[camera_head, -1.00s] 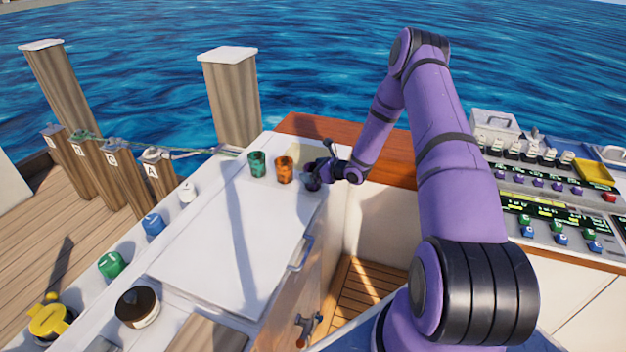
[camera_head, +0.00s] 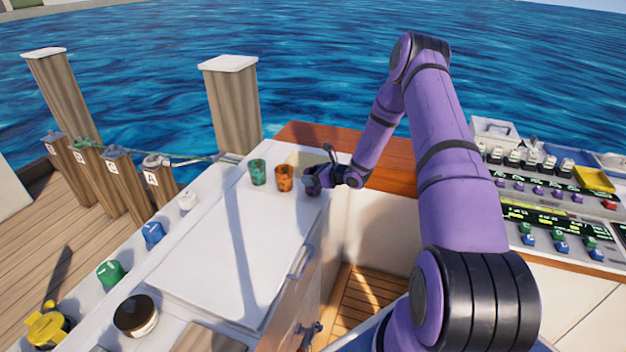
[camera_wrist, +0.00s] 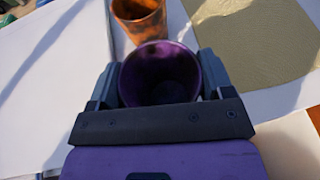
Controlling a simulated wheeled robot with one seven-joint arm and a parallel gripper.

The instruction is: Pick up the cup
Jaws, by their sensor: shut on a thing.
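A purple cup (camera_wrist: 160,75) stands between the two fingers of my gripper (camera_wrist: 160,88) in the wrist view, its open mouth facing the camera. My gripper is shut on this cup. In the head view my gripper (camera_head: 314,184) is at the far right corner of the white hatch top, with the purple cup (camera_head: 311,187) mostly hidden by it. I cannot tell whether the cup's base touches the surface. An orange cup (camera_head: 284,178) stands just left of it, and also shows beyond the purple cup in the wrist view (camera_wrist: 141,25). A green cup (camera_head: 258,172) stands further left.
The white hatch top (camera_head: 215,250) is mostly clear. Along its left edge are white, blue and green knobs (camera_head: 152,234) and a round black-topped item (camera_head: 136,314). A control panel (camera_head: 550,205) stands at the right. Wooden posts (camera_head: 232,105) rise at the back left.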

